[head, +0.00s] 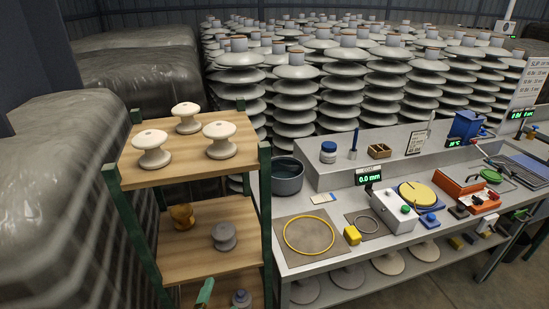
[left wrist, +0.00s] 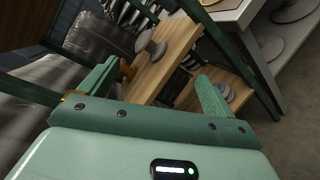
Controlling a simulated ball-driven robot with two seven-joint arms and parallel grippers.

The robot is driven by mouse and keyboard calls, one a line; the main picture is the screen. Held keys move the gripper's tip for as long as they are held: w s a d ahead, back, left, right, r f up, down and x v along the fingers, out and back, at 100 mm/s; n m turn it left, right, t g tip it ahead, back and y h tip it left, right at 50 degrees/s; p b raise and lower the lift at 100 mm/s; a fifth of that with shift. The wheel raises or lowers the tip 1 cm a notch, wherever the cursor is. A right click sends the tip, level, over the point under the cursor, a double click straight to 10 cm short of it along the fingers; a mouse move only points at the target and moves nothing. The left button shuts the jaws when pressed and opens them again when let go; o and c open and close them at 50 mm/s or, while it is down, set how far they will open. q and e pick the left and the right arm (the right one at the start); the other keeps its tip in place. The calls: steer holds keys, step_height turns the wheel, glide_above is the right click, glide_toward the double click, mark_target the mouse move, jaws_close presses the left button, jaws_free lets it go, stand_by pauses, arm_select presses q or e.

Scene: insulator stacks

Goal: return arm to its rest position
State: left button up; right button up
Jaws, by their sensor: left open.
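My left gripper (head: 205,291) shows only in part at the bottom edge of the head view, a green finger in front of the wooden shelf rack's lower part. In the left wrist view my left gripper (left wrist: 157,72) has its two green fingers spread wide. It is open and nothing is held between them. The shelf boards show beyond the fingers, tilted in that view. Most of my left arm is out of view. My right gripper is not in view.
A green-posted rack (head: 266,200) holds several white insulators on top, a brown one (head: 182,216) and a grey one (head: 224,236) below. A grey workbench (head: 300,268) with devices stands to its right. Wrapped bales are left, tall insulator stacks (head: 295,90) behind.

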arm_select(q)
steer(key=s+a+f+m+g+h, duration=0.1)
steer(key=s+f+m+g, duration=0.2)
steer(key=s+f+m, duration=0.35)
steer(key=s+a+f+m+g, duration=0.2)
steer(key=s+f+m, duration=0.2)
steer(key=f+m, duration=0.5)
steer(key=s+a+f+m+g+h, duration=0.1)
steer(key=s+f+m+g, duration=0.3)
steer(key=f, duration=0.6)
steer(key=s+a+f+m+g+y, duration=0.1)
steer(key=s+a+f+m+g, duration=0.1)
steer(key=s, duration=0.6)
steer(key=s+a+f+m+g+y, duration=0.1)
steer(key=s+a+f, duration=0.3)
steer(key=s, duration=0.4)
steer(key=s+a+f+m+g+y, duration=0.1)
steer(key=s+a+f+m+g, duration=0.1)
steer(key=s, duration=0.6)
step_height(320, 180, down, 3)
steer(key=shift+s+a+r+m+g, duration=0.1)
steer(key=shift+s+a+m+g, duration=0.4)
steer(key=shift+m, duration=0.55)
steer(key=shift+w+d, duration=0.1)
steer(key=shift+w, duration=0.15)
